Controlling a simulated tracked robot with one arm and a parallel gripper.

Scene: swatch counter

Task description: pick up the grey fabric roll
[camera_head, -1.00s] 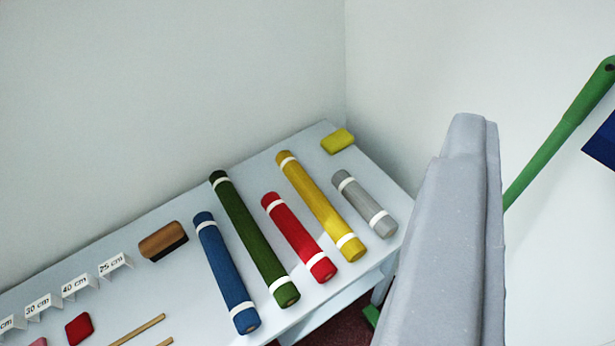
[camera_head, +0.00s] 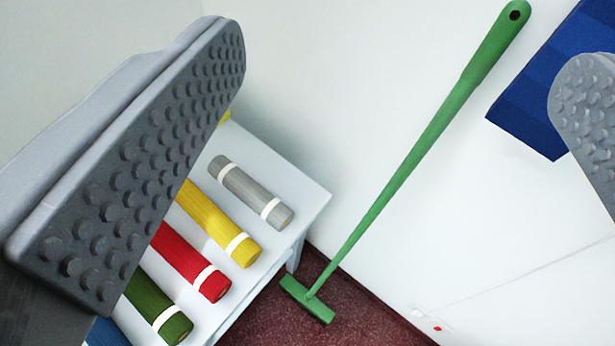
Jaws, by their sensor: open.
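The grey fabric roll (camera_head: 247,190), with a white band near each end, lies on the white counter (camera_head: 302,187) close to its right end. It is the shortest roll in view and lies beside the yellow roll. My gripper (camera_head: 415,75) is open and empty, with one studded finger large at the left and the other at the right edge. The grey roll shows between the fingers, beyond them and nearer the left one. The left finger hides part of the counter and the other rolls.
A yellow roll (camera_head: 210,215), a red roll (camera_head: 182,250) and a green roll (camera_head: 150,300) lie left of the grey one. A green long-handled tool (camera_head: 420,150) leans on the white wall, its head on the dark red floor (camera_head: 375,315). A blue panel (camera_head: 550,85) is at upper right.

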